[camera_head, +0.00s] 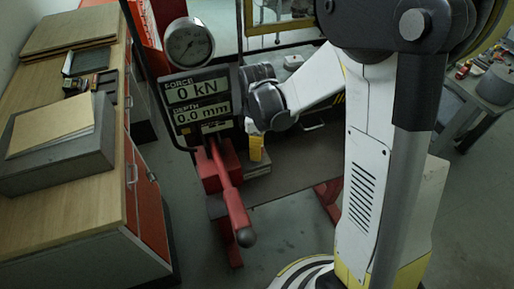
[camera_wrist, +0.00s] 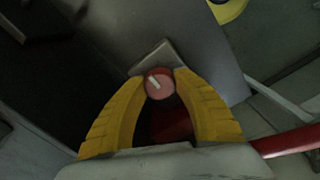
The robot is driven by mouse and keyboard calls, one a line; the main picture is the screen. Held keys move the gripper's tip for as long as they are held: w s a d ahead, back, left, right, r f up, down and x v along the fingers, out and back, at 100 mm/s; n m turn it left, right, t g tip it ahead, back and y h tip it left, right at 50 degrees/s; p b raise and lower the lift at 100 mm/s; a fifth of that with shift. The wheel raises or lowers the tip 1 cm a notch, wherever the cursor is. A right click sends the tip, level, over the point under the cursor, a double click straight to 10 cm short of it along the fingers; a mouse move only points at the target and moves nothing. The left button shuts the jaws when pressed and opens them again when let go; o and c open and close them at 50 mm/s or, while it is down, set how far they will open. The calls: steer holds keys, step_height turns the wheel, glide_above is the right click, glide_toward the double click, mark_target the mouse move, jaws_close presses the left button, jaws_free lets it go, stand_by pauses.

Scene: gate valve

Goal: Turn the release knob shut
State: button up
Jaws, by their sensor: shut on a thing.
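The release knob (camera_wrist: 159,84) is small, round and red with a white mark on its face. It shows in the wrist view between the yellow fingertips of my gripper (camera_wrist: 160,82), which are closed on its two sides. The mark points up and to the left in that view. In the head view my gripper (camera_head: 255,150) shows only as a bit of yellow below my wrist, beside the press. The knob is hidden there. A panel on the press (camera_head: 203,103) reads "FORCE 0 kN" and "DEPTH 0.0 mm".
A red lever (camera_head: 231,198) with a dark ball end slopes toward the front from the press. A round gauge (camera_head: 188,44) sits above the panel. A wooden workbench (camera_head: 60,215) with boxes stands at the left. Open floor lies between the bench and the press.

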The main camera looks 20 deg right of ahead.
steer(key=m+b, duration=0.1)
steer(key=m, duration=0.3)
steer(key=shift+m+b, duration=0.3)
steer(key=shift+b, duration=0.05)
steer(key=m+b, duration=0.1)
steer(key=m, duration=0.3)
steer(key=shift+m, duration=0.3)
steer(key=shift+c, duration=0.2)
steer(key=m+b, duration=0.1)
steer(key=m, duration=0.3)
steer(key=shift+m, duration=0.3)
steer(key=shift+m+b, duration=0.3)
steer(key=shift+m, duration=1.8)
steer(key=o, duration=1.2)
